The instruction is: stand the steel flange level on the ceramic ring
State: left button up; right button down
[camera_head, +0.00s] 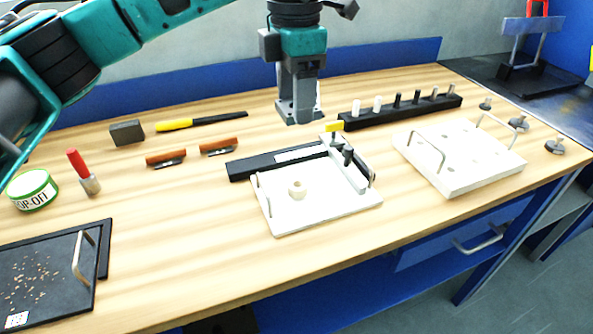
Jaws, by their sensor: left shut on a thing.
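I cannot tell whether any is the task's flange. My right gripper is not in view.
A black rail (275,163) and a clamp with a yellow tip (333,127) stand behind the ring. A black peg block (400,110) lies at the back, a white handled plate (460,160) at right. A dark tray (45,280) is front left. The front middle table is clear.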

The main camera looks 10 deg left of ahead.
pick_arm(q)
notch_tip(320, 180, down, 15)
jog(key=shift+r, duration=0.1)
dwell(0.3)
jog(key=shift+f, duration=0.25)
jog(key=o, duration=1.3)
jog(key=shift+r, duration=0.1)
notch_tip(320, 180, up, 12)
jog(key=shift+r, duration=0.15)
